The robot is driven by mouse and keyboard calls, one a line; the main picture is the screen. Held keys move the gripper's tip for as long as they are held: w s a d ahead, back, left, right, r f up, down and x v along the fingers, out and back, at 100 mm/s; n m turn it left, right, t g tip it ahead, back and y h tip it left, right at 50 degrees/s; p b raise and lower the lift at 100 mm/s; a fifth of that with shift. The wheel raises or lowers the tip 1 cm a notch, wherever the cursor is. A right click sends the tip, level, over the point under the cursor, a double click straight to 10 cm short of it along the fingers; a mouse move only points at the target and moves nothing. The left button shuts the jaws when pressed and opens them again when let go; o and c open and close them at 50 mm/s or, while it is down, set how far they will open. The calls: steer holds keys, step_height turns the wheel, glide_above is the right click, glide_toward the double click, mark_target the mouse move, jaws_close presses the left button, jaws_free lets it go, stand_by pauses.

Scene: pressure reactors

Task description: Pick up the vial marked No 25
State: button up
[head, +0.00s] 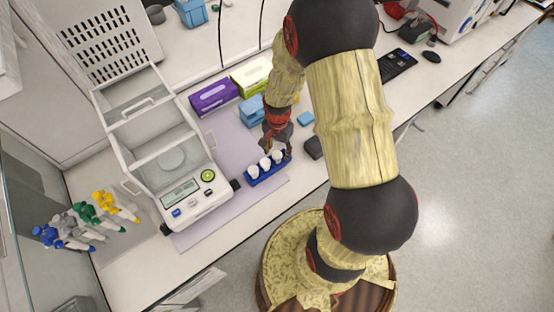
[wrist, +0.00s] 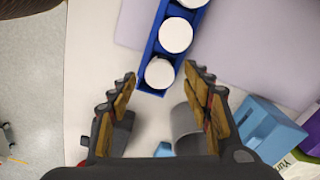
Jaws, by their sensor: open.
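A small blue rack (head: 269,175) holds white-capped vials in a row; three caps show, at the left (head: 253,172), middle (head: 265,163) and right (head: 277,156). No number is readable on them, so I cannot tell which is No 25. In the wrist view the rack (wrist: 151,46) runs up from the middle, with its end vial (wrist: 159,73) nearest me. The vial beyond it (wrist: 175,35) and part of a third (wrist: 191,2) also show. My gripper (head: 279,146) is open over the rack's right end. Its fingertips (wrist: 160,77) appear either side of the end cap; contact cannot be told.
A balance (head: 185,190) with open glass doors stands left of the rack. Purple (head: 213,96) and green-white (head: 251,76) boxes and a blue item (head: 252,110) lie behind. A dark object (head: 314,148) sits right of the rack.

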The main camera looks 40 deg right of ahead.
step_height(320, 180, down, 2)
steer(key=shift+f, duration=0.25)
steer(key=shift+c, duration=0.3)
steer(key=c, duration=1)
steer(key=shift+r, duration=0.1)
steer(key=shift+c, duration=0.2)
